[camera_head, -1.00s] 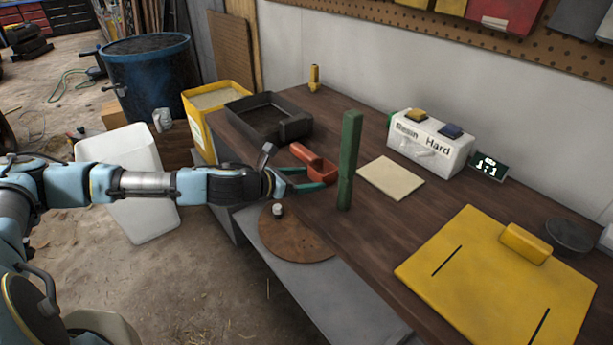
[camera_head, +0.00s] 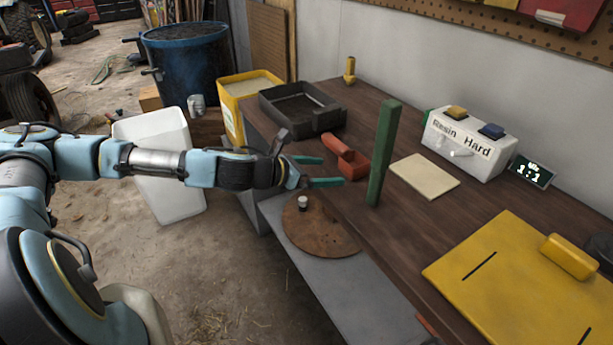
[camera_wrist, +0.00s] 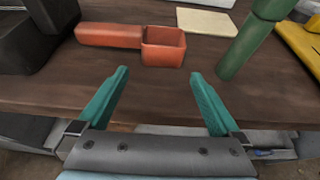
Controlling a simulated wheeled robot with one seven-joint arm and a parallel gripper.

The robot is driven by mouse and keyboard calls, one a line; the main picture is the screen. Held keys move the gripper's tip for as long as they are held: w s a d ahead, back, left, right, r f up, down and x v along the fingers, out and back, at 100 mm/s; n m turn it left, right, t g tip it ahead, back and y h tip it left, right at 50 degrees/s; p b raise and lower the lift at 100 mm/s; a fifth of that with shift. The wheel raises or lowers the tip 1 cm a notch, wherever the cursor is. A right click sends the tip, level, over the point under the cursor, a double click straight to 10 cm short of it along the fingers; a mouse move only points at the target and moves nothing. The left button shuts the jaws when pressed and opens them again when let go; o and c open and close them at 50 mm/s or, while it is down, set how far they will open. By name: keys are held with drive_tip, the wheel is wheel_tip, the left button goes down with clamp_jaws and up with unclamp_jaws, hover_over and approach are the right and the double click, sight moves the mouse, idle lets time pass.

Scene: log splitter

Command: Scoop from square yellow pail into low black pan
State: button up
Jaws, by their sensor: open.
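The square yellow pail (camera_head: 232,112) stands at the far left end of the bench, filled with pale material. The low black pan (camera_head: 312,124) sits on the bench corner beside it and looks empty. A red-orange scoop (camera_head: 352,163) lies on the bench in front of the pan. In the wrist view the scoop's square cup (camera_wrist: 163,46) is ahead of the fingers, with its handle pointing left. My gripper (camera_head: 322,171) is open and empty at the bench's front edge, its green fingers short of the scoop.
A green post (camera_head: 383,155) stands upright right of the scoop. A cream sheet (camera_head: 425,175), a Resin/Hard dispenser (camera_head: 462,145) and a yellow board (camera_head: 510,275) are further right. A round brown disc (camera_head: 318,228) lies on the lower grey shelf. A white bin (camera_head: 165,190) stands on the floor.

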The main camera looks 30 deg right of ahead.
drive_tip(key=b+v, duration=0.1)
drive_tip(key=v, duration=0.5)
drive_tip(key=shift+a, duration=0.3)
drive_tip(key=shift+w+r, duration=0.1)
drive_tip(key=w+a+f+m+y, duration=0.2)
drive_tip(key=a+f+m+y, duration=0.15)
drive_tip(key=a+m, duration=0.45)
drive_tip(key=w+a+f+m+y, duration=0.25)
drive_tip(key=a+y, duration=0.25)
drive_tip(key=a, duration=0.6)
drive_tip(key=a+r+m+t+y, duration=0.1)
drive_tip(key=a+r+m+y, duration=0.1)
drive_tip(key=a+r+m, duration=0.2)
drive_tip(key=a+r+m+t+y, duration=0.1)
drive_tip(key=a+r+m, duration=0.3)
drive_tip(key=a+r, duration=0.6)
drive_tip(key=a+y, duration=0.1)
drive_tip(key=a, duration=0.4)
drive_tip(key=shift+w+r+y, duration=0.35)
drive_tip(key=shift+w+r, duration=0.05)
